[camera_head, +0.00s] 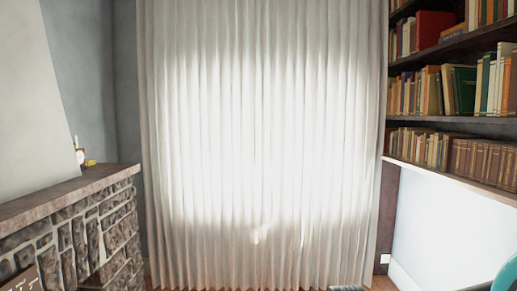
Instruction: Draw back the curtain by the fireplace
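A white pleated curtain (262,130) hangs across the middle of the head view, from the top edge down to near the floor. It is drawn fully across, and bright light comes through its centre. A stone fireplace (85,235) with a mantel (70,190) stands at the left, beside the curtain's left edge. The window behind the curtain is hidden. My gripper cannot be made out in this view.
Bookshelves (450,122) full of books fill the upper right, above a white wall (445,235). A small light object (80,156) stands on the mantel. A teal and dark shape (505,276) cuts into the lower right corner. Little floor shows.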

